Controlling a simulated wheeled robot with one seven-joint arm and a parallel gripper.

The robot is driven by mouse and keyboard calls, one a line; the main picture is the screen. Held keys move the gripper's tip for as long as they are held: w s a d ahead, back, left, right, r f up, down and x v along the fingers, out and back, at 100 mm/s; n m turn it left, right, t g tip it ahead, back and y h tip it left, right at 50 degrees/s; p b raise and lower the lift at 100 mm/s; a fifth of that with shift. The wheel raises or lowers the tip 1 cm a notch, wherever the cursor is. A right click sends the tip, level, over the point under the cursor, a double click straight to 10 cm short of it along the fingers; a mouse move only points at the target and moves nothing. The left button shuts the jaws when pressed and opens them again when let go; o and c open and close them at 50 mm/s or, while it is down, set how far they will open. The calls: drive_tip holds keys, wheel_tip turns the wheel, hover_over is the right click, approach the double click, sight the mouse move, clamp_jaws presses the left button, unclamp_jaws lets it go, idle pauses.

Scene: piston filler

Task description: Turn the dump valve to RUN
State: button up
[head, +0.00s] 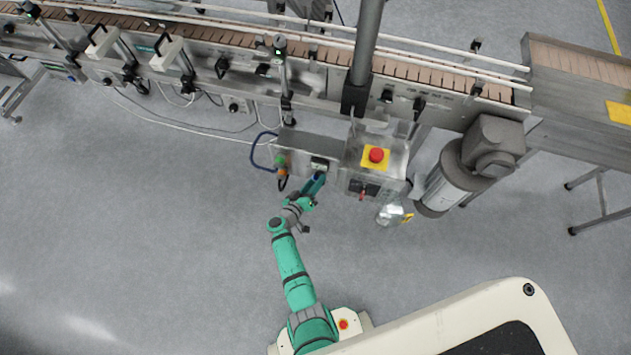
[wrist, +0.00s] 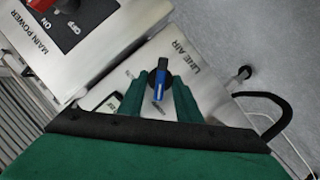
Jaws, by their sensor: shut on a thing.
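A blue valve handle (wrist: 159,88) with a dark round hub stands on a metal panel beside the printed words "LINE AIR". No "dump valve" or "RUN" lettering can be read. The green fingers of my gripper (wrist: 161,98) stand either side of the blue handle and are shut on it. The handle points down toward the wrist in the wrist view, roughly in line with the fingers. In the head view, my gripper (head: 314,184) is at the front of the filler's panel, and arm and fingers hide most of the handle.
A red main power switch (wrist: 45,5), marked ON and OFF, is on the neighbouring box. A red emergency stop (head: 376,155) on yellow tops that box. A small gauge or display (wrist: 108,103) is left of the fingers. The conveyor (head: 440,75) runs behind; grey floor in front is open.

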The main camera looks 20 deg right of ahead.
drive_tip(key=shift+s+d+m+t+y, duration=0.15)
drive_tip(key=shift+m+t+y, duration=0.75)
drive_tip(key=shift+m, duration=0.95)
drive_tip(key=shift+s+d+m+t+y, duration=0.15)
drive_tip(key=shift+m+t+y, duration=0.4)
drive_tip(key=shift+m+y, duration=1)
drive_tip(key=shift+s+d+m+t+y, duration=0.15)
drive_tip(key=shift+m+t+y, duration=0.6)
drive_tip(key=shift+m, duration=1.35)
drive_tip(key=shift+d+m, duration=0.2)
drive_tip(key=shift+m, duration=0.4)
drive_tip(key=o, duration=1)
drive_tip(key=shift+o, duration=0.2)
drive_tip(key=shift+s, duration=0.1)
